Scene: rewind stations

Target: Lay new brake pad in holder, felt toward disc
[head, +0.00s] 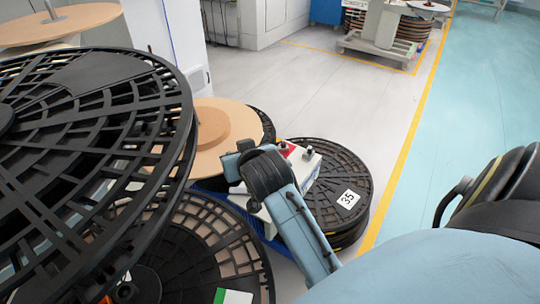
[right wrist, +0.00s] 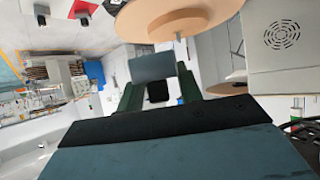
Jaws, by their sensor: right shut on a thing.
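My right gripper (right wrist: 157,82) shows in the right wrist view with its two dark green fingers shut on a small pad-like piece. That piece, which I take for the brake pad (right wrist: 152,66), has a blue-grey flat face, with a small black patch between the fingers below it. Which side is felt I cannot tell. In the head view my right gripper (head: 236,165) is partly hidden by its wrist, in front of a tan disc (head: 205,150). The tan disc (right wrist: 172,14) is beyond the fingers in the right wrist view. I cannot make out the holder. My left gripper is not in view.
Large black slotted reels (head: 85,120) fill the left. A black reel with a "35" label (head: 325,180) lies right of my arm. A white control box with red top (head: 303,158) stands close to my wrist. Open floor (head: 340,90) lies beyond.

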